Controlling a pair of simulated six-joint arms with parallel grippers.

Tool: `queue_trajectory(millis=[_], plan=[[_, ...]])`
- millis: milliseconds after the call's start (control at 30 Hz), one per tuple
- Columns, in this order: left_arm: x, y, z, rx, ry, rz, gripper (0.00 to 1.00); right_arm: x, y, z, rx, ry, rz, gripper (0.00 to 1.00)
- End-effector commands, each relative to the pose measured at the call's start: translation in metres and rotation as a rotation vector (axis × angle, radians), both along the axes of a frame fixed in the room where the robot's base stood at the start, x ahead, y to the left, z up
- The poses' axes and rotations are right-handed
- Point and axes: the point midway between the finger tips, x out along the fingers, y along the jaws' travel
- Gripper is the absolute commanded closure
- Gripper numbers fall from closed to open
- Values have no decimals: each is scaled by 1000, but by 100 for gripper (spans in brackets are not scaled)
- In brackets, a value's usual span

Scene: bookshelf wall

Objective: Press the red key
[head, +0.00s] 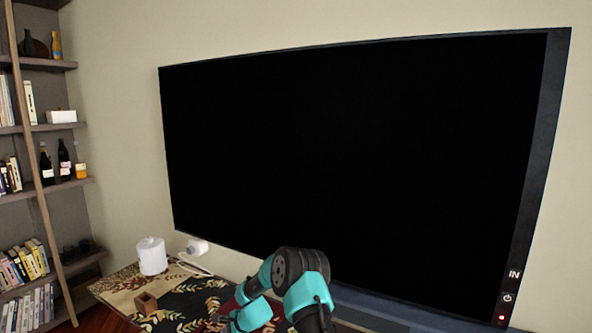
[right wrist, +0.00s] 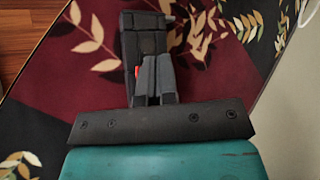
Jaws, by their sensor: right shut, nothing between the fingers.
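In the right wrist view a dark, blocky object (right wrist: 143,42) lies over the patterned cloth, just beyond my right gripper (right wrist: 154,62). A small patch of red (right wrist: 138,69) shows at the left side of the fingers; most of it is hidden, so I cannot tell its full shape. The right gripper's grey fingers are together, with nothing between them. They overlap the dark object in the picture; I cannot tell whether they touch it. In the head view a teal and black arm of mine rises at the bottom middle, its fingers out of sight. My left gripper is not in view.
A large black screen (head: 350,170) fills the wall behind the table, with a small red dot (head: 501,317) at its lower right. On the patterned table cloth (head: 118,288) stand a white cylinder (head: 152,256), a white device (head: 197,246) and a small brown box (head: 146,304). Shelves stand left.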

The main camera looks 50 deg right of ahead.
Motion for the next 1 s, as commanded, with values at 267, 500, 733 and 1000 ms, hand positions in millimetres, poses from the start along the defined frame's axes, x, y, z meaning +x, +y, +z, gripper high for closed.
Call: queue_trajectory(millis=[267,500,733,1000], plan=[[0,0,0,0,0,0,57,0,0,-6,0,0,0,100],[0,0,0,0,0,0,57,0,0,-9,0,0,0,100],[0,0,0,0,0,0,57,0,0,-9,0,0,0,100],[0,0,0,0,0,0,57,0,0,-11,1,0,-1,100]])
